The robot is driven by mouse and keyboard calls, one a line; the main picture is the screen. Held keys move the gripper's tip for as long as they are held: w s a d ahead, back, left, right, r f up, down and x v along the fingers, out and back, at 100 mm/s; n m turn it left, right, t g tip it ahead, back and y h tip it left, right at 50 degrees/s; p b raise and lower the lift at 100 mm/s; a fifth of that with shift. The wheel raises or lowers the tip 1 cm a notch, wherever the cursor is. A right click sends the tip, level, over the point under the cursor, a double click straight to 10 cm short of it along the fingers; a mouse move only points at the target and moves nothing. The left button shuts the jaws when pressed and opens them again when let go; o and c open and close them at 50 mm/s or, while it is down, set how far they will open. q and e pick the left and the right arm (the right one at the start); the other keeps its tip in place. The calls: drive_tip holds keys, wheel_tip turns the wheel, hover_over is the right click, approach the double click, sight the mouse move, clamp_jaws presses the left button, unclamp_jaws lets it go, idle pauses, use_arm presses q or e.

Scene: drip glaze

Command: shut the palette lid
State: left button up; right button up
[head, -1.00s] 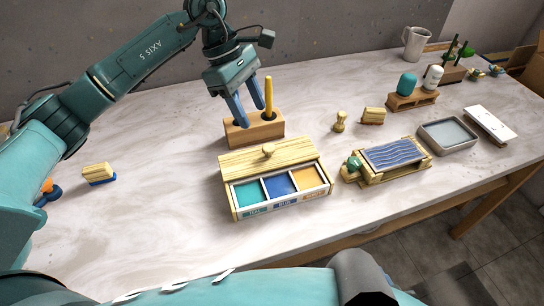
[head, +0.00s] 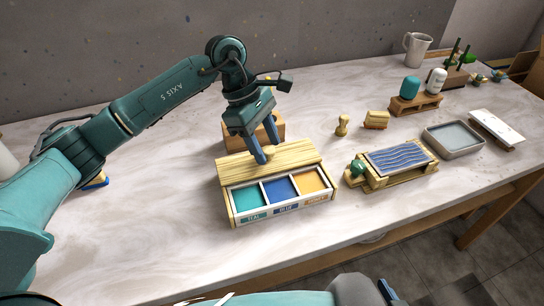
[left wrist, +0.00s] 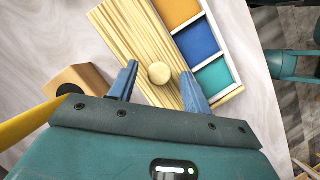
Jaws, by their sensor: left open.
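The palette box (head: 232,213) sits on the table with its teal, blue and yellow-orange wells uncovered at the front. Its ribbed wooden lid (head: 238,167) lies over the back part, behind the wells. A round wooden knob (left wrist: 159,74) stands on the lid; in the head view the fingers mostly hide it. My left gripper (head: 269,154) is open and low over the lid, pointing down. In the left wrist view its fingers (left wrist: 160,80) lie on either side of the knob, with gaps showing.
A wooden block holder (head: 232,138) stands just behind the box, partly hidden by my gripper. A small wooden peg (head: 342,126), a stamp (head: 376,120) and a blue-patterned wooden frame (head: 400,160) are to the right. The table left of the box is mostly clear.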

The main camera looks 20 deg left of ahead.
use_arm(q)
drive_tip(key=shift+c, duration=0.4)
drive_tip(key=c, duration=0.7)
drive_tip(key=shift+s+d, duration=0.65)
drive_tip(key=shift+s, duration=0.35)
drive_tip(key=shift+s+d, duration=0.7)
drive_tip(key=shift+s, duration=0.3)
drive_tip(key=shift+s+d, duration=0.65)
drive_tip(key=shift+s, duration=0.35)
drive_tip(key=shift+c, duration=0.2)
drive_tip(key=o, duration=0.8)
drive_tip(key=p+v, duration=0.2)
drive_tip(key=v, duration=0.4)
drive_tip(key=shift+p, duration=0.3)
